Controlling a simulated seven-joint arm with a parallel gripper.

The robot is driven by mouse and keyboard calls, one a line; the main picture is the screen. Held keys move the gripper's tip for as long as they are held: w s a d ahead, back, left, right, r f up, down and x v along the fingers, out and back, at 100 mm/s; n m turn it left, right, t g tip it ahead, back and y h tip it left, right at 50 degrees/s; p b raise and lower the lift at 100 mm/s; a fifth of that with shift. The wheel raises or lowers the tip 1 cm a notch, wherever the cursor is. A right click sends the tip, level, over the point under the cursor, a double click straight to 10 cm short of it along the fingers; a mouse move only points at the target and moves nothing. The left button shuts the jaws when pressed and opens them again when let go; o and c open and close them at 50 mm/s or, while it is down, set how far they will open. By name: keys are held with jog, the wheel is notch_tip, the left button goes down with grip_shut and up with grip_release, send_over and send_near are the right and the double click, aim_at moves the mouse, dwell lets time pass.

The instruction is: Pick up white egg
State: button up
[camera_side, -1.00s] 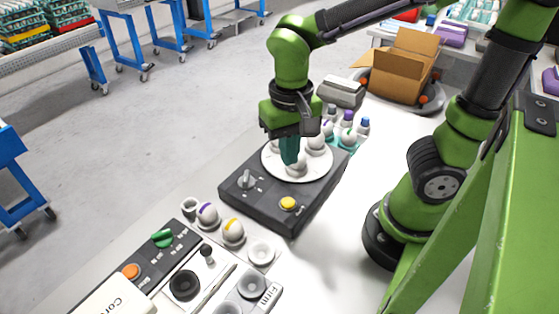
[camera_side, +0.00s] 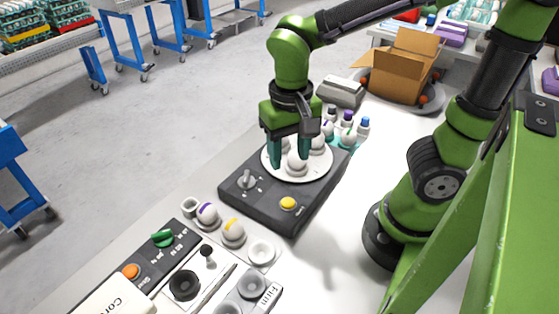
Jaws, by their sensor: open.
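A white egg (camera_side: 297,161) stands on the round white plate (camera_side: 272,168) of a dark grey device (camera_side: 262,199). My gripper (camera_side: 290,158) is open, pointing down over the plate, with one teal finger to the left of this egg and the other to its right. I cannot tell whether either finger touches it. Another white egg (camera_side: 318,144) sits behind on the same plate, partly hidden by the right finger.
The device has a yellow button (camera_side: 288,203) and a small lever (camera_side: 245,178). Small markers and an egg stand in a teal tray (camera_side: 349,148) behind it. Two eggs with purple and yellow marks (camera_side: 232,233) rest in front. A cardboard box (camera_side: 402,63) is at the back.

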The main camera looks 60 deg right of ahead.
jog(key=o, duration=0.4)
notch_tip(320, 180, up, 3)
jog(key=m, duration=1.1)
send_over(297, 160)
jog(key=w, duration=0.2)
jog(key=w+d+r+m+g+y, duration=0.1)
jog(key=d+r+m, duration=0.1)
jog(key=m, duration=0.5)
jog(key=w+d+r+m, duration=0.1)
jog(key=d+m, duration=0.2)
jog(key=m, duration=0.3)
jog(key=f+m, duration=0.1)
jog(key=f, duration=0.2)
jog(key=s+a+f+m, duration=0.1)
jog(key=f+m, duration=0.1)
jog(key=f, duration=0.1)
jog(key=s+a+f+m, duration=0.1)
jog(key=f, duration=0.3)
jog(key=shift+m, duration=0.3)
jog(key=shift+s+a+f, duration=0.15)
jog(key=shift+a+f, duration=0.05)
jog(key=shift+f, duration=0.7)
jog(key=shift+s+a+f, duration=0.2)
jog(key=shift+f, duration=0.7)
jog(key=shift+s+a+f, duration=0.15)
jog(key=shift+a+f, duration=0.05)
jog(key=shift+f, duration=0.7)
